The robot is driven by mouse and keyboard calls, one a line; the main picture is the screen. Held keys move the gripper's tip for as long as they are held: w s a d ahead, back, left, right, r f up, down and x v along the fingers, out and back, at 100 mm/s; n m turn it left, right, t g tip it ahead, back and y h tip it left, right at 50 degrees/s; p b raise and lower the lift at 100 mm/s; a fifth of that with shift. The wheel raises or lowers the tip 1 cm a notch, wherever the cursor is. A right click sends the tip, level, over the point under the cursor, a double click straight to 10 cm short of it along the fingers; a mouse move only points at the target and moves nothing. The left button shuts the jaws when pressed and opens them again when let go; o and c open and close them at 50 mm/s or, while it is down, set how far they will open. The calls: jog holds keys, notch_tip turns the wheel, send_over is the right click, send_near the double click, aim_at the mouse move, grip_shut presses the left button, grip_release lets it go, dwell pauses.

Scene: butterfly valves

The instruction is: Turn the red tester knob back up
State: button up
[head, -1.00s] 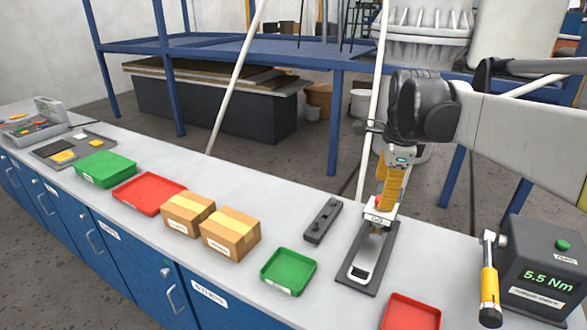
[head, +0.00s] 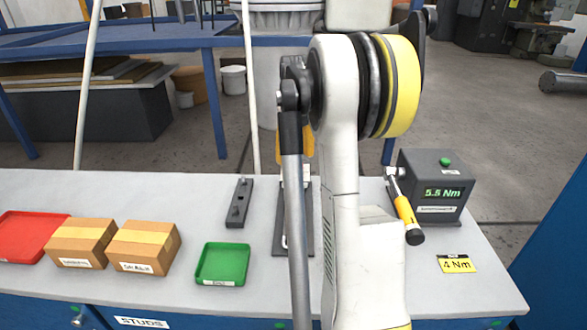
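The tester (head: 431,184) is a dark grey box at the right of the bench, with a lit green display reading 5.5 Nm. A small round green knob (head: 445,161) sits on its top; I see no red knob on it. A torque wrench (head: 405,211) with an orange handle is at the tester's left side. My gripper is mostly hidden behind my arm, left of the tester and over a dark fixture plate (head: 279,231). Only an orange part (head: 308,146) shows there. Its fingertips and whatever is between them are hidden.
A yellow 4 Nm card (head: 457,264) lies in front of the tester. Left of my arm are a green tray (head: 222,263), a dark slotted bar (head: 239,203), two cardboard boxes (head: 146,247) and a red tray (head: 26,237). The bench's right end is mostly clear.

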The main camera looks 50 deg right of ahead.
jog(key=shift+f+b, duration=0.3)
jog(key=shift+f, duration=1.1)
jog(key=c, duration=1.2)
jog(key=shift+a+n, duration=0.1)
jog(key=shift+n, duration=0.2)
